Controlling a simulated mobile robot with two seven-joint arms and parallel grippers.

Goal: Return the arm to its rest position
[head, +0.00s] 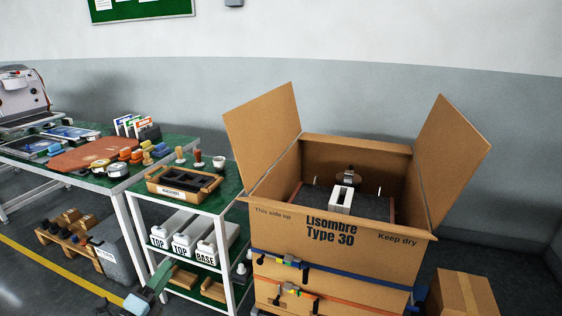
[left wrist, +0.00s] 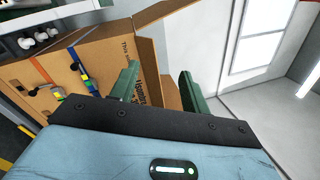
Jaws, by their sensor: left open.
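My left gripper (head: 136,304) shows at the bottom left of the head view, low in front of the green-topped shelf table. In the left wrist view its two green fingers (left wrist: 158,88) stand apart with nothing held between them. The big open cardboard box (head: 335,245) marked "Lisombre Type 30" stands to its right. The box also shows beyond the fingers in the left wrist view (left wrist: 112,60). My right gripper is in neither view.
A workbench (head: 60,176) with tools stands at the left. A smaller carton (head: 460,294) sits on the floor at the right. Open floor (head: 45,285) lies at the lower left.

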